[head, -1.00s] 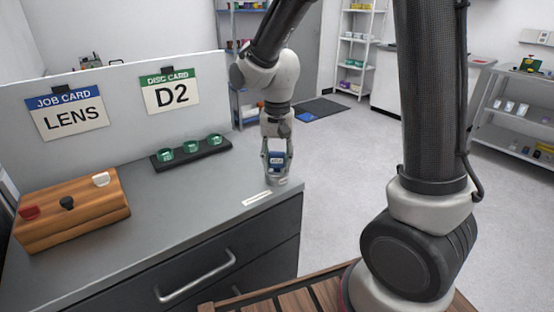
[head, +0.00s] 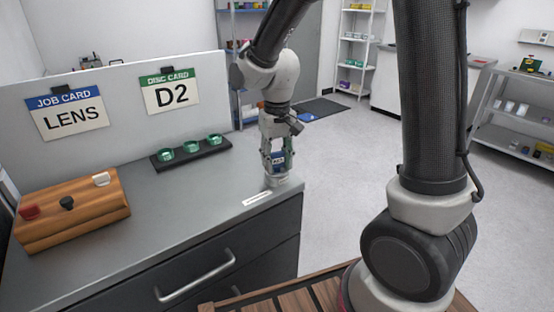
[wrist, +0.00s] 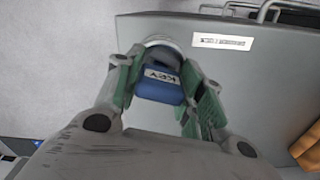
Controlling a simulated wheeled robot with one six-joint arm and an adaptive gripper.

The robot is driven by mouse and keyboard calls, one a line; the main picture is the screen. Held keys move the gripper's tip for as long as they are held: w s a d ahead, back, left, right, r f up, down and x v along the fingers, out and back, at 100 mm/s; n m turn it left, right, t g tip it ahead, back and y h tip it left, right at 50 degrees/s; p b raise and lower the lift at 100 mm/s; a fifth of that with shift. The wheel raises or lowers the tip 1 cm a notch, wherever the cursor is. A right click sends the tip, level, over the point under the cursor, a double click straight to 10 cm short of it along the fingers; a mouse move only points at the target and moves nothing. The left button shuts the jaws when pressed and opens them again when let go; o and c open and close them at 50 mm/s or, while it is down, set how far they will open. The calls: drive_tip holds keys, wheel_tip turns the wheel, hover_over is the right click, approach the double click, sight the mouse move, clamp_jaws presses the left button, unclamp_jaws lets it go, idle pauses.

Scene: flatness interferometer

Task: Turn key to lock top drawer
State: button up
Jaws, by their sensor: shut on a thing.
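The key has a blue head labelled "KEY" (wrist: 160,85) and stands in a round lock fitting (wrist: 163,43) at the right corner of the grey cabinet top. My gripper (head: 278,160) is above that corner, pointing down, with its fingers shut on the blue key head. The key's lower part is hidden inside or behind the fitting. The top drawer (head: 205,275), with a metal bar handle, is in the cabinet front and looks flush. A small white label (head: 257,199) lies beside the lock; its text is too small to read.
A wooden block (head: 70,212) with red, black and white knobs sits at the left of the top. A black rack (head: 190,151) with green-rimmed discs stands at the back, below the LENS and D2 cards. The middle of the top is clear.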

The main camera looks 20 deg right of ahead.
drive_tip(key=shift+n, duration=0.9)
drive_tip(key=shift+n, duration=1.1)
drive_tip(key=o, duration=1.1)
drive_tip(key=shift+r, duration=0.1)
wheel_tip(320, 180, up, 12)
drive_tip(key=shift+f, duration=0.1)
wheel_tip(320, 180, up, 8)
